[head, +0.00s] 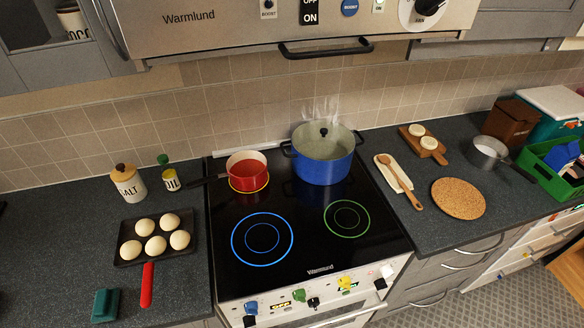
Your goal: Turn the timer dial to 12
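A round white dial with a black knob (429,7) sits at the right end of the range hood's front panel (225,22) and is cut by the top edge of the picture. Its marks are too small to read, and I cannot tell if it is the timer. Several small knobs, among them a green one (299,295) and a yellow one (345,282), sit on the stove's front panel (275,308), beside small displays. Their markings are not readable. Neither of my grippers is in view.
A blue pot (322,165) and red saucepan (247,180) stand on the black cooktop (310,236). A pan (130,240) of dough balls lies left. A wooden spoon (404,185), cork mat (459,198) and green crate (546,171) are right. A black handle (325,50) juts from the hood.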

